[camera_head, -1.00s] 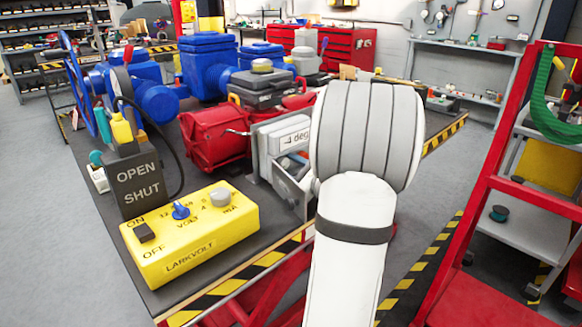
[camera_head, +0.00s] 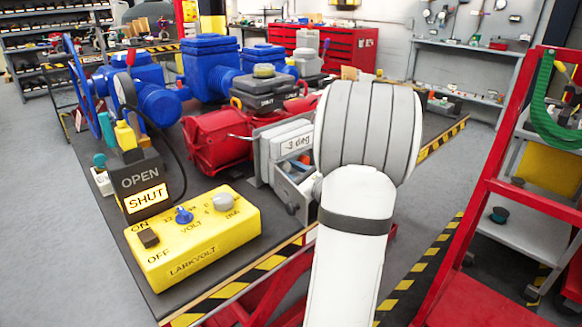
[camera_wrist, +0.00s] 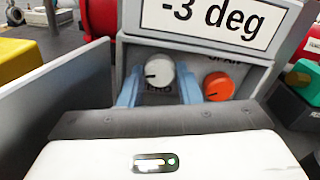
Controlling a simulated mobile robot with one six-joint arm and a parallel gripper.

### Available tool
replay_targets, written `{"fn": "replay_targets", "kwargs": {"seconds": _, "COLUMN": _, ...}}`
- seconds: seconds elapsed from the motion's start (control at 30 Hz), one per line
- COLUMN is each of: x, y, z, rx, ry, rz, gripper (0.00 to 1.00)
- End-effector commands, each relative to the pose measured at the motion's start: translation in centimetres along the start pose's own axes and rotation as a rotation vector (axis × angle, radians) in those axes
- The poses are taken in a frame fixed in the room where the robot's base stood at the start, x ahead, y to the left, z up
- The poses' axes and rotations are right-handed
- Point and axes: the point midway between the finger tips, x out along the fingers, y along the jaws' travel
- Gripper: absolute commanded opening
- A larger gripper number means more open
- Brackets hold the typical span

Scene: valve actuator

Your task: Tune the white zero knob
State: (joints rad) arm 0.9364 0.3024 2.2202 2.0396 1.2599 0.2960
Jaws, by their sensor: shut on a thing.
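The white zero knob (camera_wrist: 159,72) sits on the front of a grey box (camera_wrist: 200,118) in the wrist view. My gripper (camera_wrist: 160,92) has a blue finger on either side of the knob and is shut on it. The knob's dark pointer mark points left. A display (camera_wrist: 215,18) above the knob reads "-3 deg"; it also shows in the head view (camera_head: 297,143). An orange knob (camera_wrist: 218,87) is to the right of the white one, outside the fingers.
A black indicator box (camera_head: 139,178) shows SHUT lit and OPEN dark. A yellow LARKVOLT box (camera_head: 195,240) stands at the bench's front left. A red cylinder (camera_head: 215,140) and blue valve bodies (camera_head: 208,60) stand behind. A red cart frame (camera_head: 500,185) is at right.

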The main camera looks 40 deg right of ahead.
Motion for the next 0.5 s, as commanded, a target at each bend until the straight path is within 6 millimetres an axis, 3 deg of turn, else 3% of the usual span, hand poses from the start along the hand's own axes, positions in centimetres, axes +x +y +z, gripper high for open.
{"fn": "replay_targets", "kwargs": {"seconds": 0.5, "x": -0.06, "y": -0.04, "z": 0.13, "rx": 0.428, "ry": 0.004, "rz": -0.001, "gripper": 0.08}}
